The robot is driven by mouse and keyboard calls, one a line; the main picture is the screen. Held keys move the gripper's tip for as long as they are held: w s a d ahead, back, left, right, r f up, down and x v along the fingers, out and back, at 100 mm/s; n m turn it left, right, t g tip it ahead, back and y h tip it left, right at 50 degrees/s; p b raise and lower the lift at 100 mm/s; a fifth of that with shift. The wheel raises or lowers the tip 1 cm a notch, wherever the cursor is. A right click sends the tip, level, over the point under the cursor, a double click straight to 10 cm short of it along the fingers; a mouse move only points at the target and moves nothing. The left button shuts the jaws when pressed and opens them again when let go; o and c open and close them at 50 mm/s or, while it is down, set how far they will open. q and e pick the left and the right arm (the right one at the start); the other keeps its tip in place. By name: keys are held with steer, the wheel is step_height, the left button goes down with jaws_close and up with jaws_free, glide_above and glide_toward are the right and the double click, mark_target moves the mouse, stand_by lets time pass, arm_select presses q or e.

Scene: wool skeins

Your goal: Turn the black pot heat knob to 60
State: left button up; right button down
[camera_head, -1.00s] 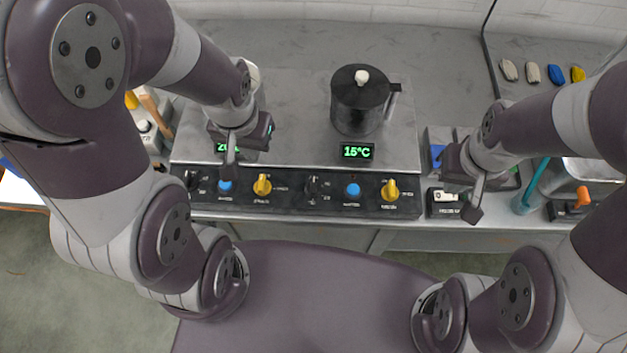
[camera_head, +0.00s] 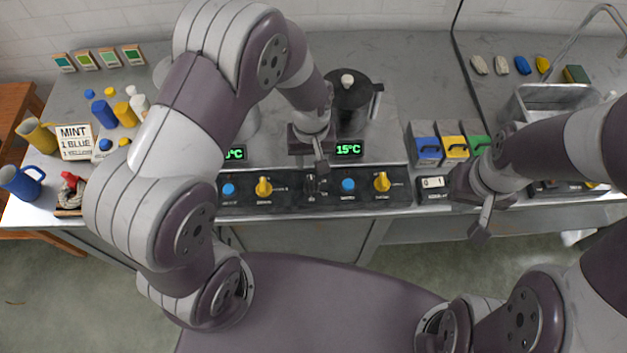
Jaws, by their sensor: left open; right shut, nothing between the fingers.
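The black pot (camera_head: 352,112) stands on the stove plate, partly hidden by my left arm, with a green display (camera_head: 348,149) reading 15°C in front of it. Below the display, the control panel has a dark knob (camera_head: 310,185), a blue button (camera_head: 348,185) and a yellow knob (camera_head: 382,182). The panel's small labels are too blurred to read. My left gripper (camera_head: 322,170) is open, just above the dark knob; I cannot tell whether it touches it. My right gripper (camera_head: 480,231) is shut and empty, in front of the counter's edge, right of the panel.
A second blue button (camera_head: 228,189) and yellow knob (camera_head: 264,187) sit further left, below a partly hidden display (camera_head: 234,153). A small switch box (camera_head: 434,185) and coloured bins (camera_head: 425,145) stand at right. Mugs, bottles and a MINT sign (camera_head: 75,141) stand at left.

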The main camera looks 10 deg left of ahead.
mark_target(311, 182)
arm_select(q)
steer(key=f, duration=0.5)
steer(key=f+p, duration=0.1)
steer(key=f, duration=0.2)
steer(key=shift+s+f, duration=0.25)
steer(key=shift+f, duration=0.1)
steer(key=shift+w+f, duration=0.3)
steer(key=shift+f, duration=0.25)
steer(key=shift+s+r, duration=0.1)
steer(key=shift+s, duration=0.05)
steer(key=shift+c, duration=0.9)
jaws_close()
